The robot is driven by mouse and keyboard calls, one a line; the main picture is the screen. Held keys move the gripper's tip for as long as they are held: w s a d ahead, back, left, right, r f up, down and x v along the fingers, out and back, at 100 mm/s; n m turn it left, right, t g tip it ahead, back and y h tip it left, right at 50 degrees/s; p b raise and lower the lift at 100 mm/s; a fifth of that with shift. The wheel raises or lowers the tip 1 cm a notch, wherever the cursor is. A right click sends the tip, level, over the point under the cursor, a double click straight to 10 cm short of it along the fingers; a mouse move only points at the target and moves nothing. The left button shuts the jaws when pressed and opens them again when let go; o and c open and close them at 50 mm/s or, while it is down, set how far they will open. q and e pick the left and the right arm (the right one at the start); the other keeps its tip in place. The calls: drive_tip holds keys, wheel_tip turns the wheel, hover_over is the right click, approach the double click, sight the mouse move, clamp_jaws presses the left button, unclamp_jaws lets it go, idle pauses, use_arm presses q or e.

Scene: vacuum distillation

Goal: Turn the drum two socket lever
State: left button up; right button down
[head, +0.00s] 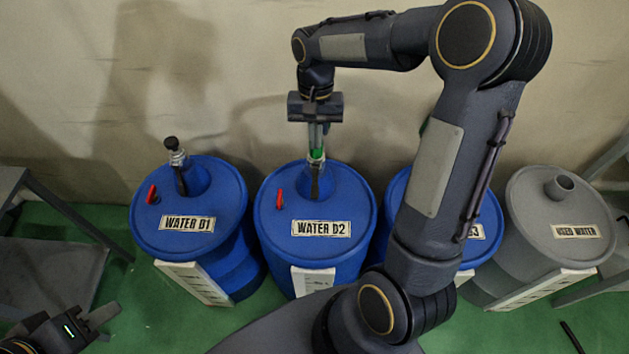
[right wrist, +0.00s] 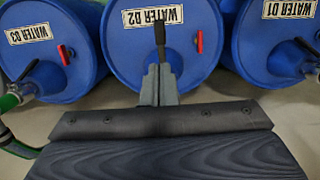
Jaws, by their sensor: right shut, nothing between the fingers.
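The blue drum labelled WATER D2 (head: 348,258) stands in the middle of the row and shows upside down in the right wrist view (right wrist: 200,70). Its socket lever (right wrist: 159,36) has a black handle, which lies over the drum top toward the front in the head view (head: 315,186). My right gripper (head: 316,148) comes down from above over the socket, its fingers together with nothing between them. In the right wrist view its fingertips (right wrist: 159,70) are just by the lever handle; contact cannot be told. The fingers hide most of the socket. My left gripper (head: 95,315) is low at the left, apparently open and empty.
The WATER D1 drum (head: 220,190) stands left, with its own fitting (head: 175,155). A third blue drum (head: 485,215) stands right, partly behind my right arm. The grey USED WATER drum (head: 535,215) is at far right. Red handles (head: 279,199) sit on the drums. A wall stands close behind.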

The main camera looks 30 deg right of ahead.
sight(315, 189)
use_arm(q)
drive_tip(key=shift+f, duration=0.2)
use_arm(e)
drive_tip(key=f, duration=0.4)
drive_tip(key=s+f, duration=0.1)
drive_tip(key=f, duration=0.4)
drive_tip(key=s+a+f, duration=0.1)
drive_tip(key=f, duration=0.3)
drive_tip(key=shift+a+f, duration=0.1)
drive_tip(key=shift+f, duration=0.15)
use_arm(q)
drive_tip(key=shift+f+b, duration=0.15)
drive_tip(key=shift+b, duration=0.2)
use_arm(e)
drive_tip(key=shift+f, duration=0.1)
